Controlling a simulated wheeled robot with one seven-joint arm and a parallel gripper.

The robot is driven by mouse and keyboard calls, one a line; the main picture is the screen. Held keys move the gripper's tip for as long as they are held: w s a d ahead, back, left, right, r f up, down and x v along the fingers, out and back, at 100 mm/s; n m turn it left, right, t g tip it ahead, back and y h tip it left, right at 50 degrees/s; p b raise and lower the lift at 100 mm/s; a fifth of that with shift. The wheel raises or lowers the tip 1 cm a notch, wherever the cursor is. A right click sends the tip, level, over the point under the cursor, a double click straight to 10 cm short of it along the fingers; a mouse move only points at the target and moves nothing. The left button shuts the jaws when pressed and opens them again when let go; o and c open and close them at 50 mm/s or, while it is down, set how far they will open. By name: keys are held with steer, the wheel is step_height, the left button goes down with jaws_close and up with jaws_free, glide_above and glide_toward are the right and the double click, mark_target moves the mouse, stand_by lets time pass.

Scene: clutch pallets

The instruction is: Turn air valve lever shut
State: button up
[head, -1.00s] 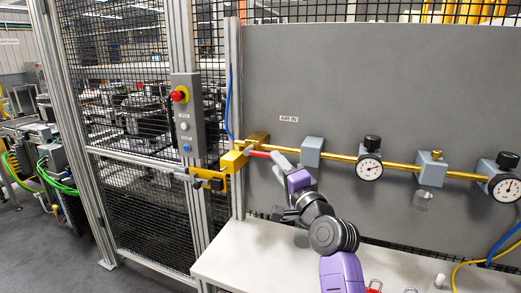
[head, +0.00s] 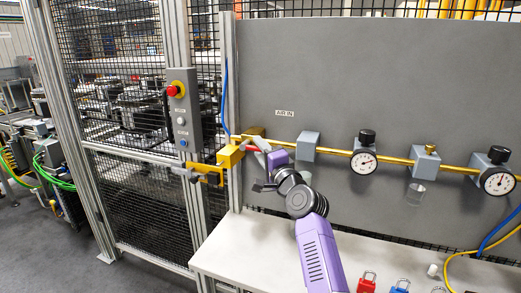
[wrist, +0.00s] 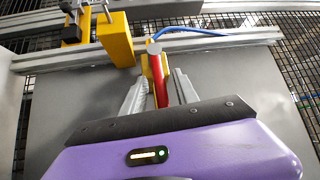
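In the wrist view the red lever (wrist: 160,88) runs from the valve toward my palm. My gripper (head: 262,146) is at the lever. In the wrist view my gripper (wrist: 163,80) has its grey fingers apart, one on each side of the lever, with narrow gaps visible. The lever's near end is hidden by my gripper.
A yellow latch (head: 208,170) and a control box with a red button (head: 176,89) are on the fence post at left. A grey pipe block (head: 303,147) and a gauge (head: 363,162) are to the right. Padlocks (head: 367,282) lie on the white bench (head: 262,250).

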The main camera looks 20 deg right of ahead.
jaws_close()
steer(key=shift+f, duration=0.1)
stand_by(1.3)
